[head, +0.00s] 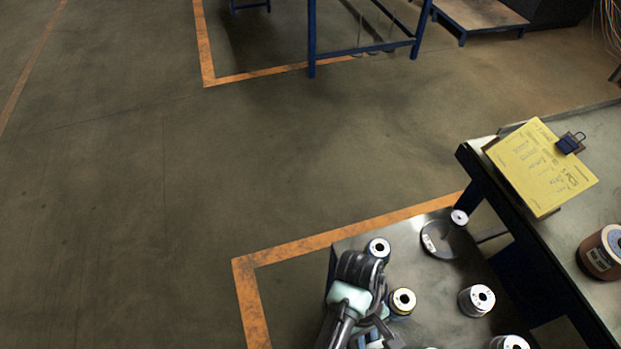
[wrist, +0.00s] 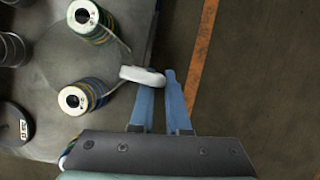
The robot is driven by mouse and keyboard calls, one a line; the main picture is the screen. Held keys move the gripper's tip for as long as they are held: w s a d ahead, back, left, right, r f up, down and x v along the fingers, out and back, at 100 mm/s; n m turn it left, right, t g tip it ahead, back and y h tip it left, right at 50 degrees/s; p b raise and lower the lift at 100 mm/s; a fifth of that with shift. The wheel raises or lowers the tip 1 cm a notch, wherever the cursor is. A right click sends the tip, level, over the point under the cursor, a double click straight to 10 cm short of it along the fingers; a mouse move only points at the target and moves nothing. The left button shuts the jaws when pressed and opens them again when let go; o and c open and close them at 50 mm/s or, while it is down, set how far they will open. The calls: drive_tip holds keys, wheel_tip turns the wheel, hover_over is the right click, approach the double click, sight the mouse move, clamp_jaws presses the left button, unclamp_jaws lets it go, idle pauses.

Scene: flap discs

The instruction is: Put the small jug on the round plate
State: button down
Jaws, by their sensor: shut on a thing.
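My gripper (wrist: 160,82) has two blue fingers close together. They are shut on a small white rounded thing (wrist: 140,74), which I take to be the small jug; its shape is mostly hidden. In the head view my gripper (head: 380,337) is at the near left part of the low metal table, and the jug cannot be made out there. A dark, flat round disc with a white label, the likeliest round plate (head: 443,241), lies near the table's far right corner. It also shows at the left edge of the wrist view (wrist: 14,127), apart from my gripper.
A small spool (head: 459,217) is at the disc's far edge. A higher bench with a yellow clipboard (head: 540,168) borders the right.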

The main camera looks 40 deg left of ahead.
drive_tip(key=f+m+y, duration=0.1)
drive_tip(key=m, duration=0.3)
drive_tip(key=w+f+m+g+y, duration=0.1)
drive_tip(key=f+m, duration=0.1)
drive_tip(key=m, duration=0.2)
drive_tip(key=w+f+m+g+y, duration=0.1)
drive_tip(key=m, duration=0.3)
drive_tip(key=shift+w+a+f+y, duration=0.1)
drive_tip(key=shift+w+f+y, duration=0.15)
drive_tip(key=shift+f+y, duration=0.15)
drive_tip(key=shift+s+a, duration=0.1)
drive_tip(key=shift+a, duration=0.05)
